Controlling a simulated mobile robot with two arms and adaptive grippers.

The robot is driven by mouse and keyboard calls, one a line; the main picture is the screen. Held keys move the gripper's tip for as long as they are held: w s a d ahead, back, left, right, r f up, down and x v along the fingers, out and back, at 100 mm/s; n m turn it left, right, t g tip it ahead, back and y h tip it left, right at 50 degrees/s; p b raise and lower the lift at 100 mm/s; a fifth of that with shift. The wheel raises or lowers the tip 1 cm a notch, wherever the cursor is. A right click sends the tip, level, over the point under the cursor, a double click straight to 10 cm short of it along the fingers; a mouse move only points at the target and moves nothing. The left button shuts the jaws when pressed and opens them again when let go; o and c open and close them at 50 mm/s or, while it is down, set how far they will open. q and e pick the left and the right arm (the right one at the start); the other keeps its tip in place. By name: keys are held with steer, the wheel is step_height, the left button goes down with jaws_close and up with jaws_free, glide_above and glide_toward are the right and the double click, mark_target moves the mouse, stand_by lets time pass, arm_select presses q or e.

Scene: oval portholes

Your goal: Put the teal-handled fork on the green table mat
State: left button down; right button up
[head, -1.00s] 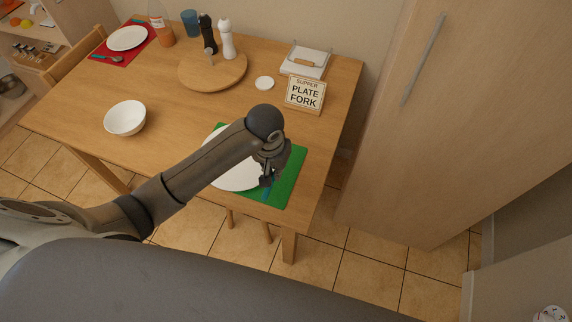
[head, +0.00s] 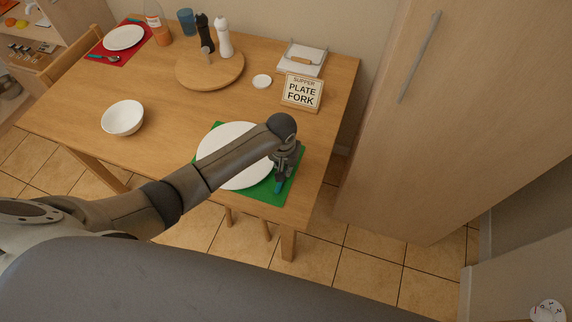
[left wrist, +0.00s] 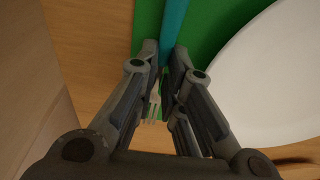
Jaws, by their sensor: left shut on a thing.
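My left gripper (head: 281,177) is shut on the teal-handled fork, whose teal handle (head: 278,188) shows just below the fingers. In the left wrist view the handle (left wrist: 174,28) runs up from between the fingertips (left wrist: 166,58), and the tines (left wrist: 153,106) show between the fingers. The green table mat (head: 264,193) lies under a white plate (head: 222,162). The gripper is at the mat's right side, beside the plate. Whether the fork touches the mat cannot be told.
A white bowl (head: 122,117) stands to the left. A round wooden board (head: 218,71) with shakers is at the back. A sign reading "SUPPER PLATE FORK" (head: 301,93) stands behind the mat. A red mat (head: 105,54) with a plate lies far left. A tall cabinet (head: 440,130) is at right.

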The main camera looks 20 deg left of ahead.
arm_select(q)
steer(key=shift+f, duration=0.2)
steer(key=shift+f, duration=0.15)
steer(key=c, duration=1.5)
jaws_free()
steer(key=shift+c, duration=0.2)
steer(key=shift+r, duration=0.6)
step_height(320, 180, up, 11)
steer(key=s, duration=0.1)
steer(key=shift+s, duration=0.4)
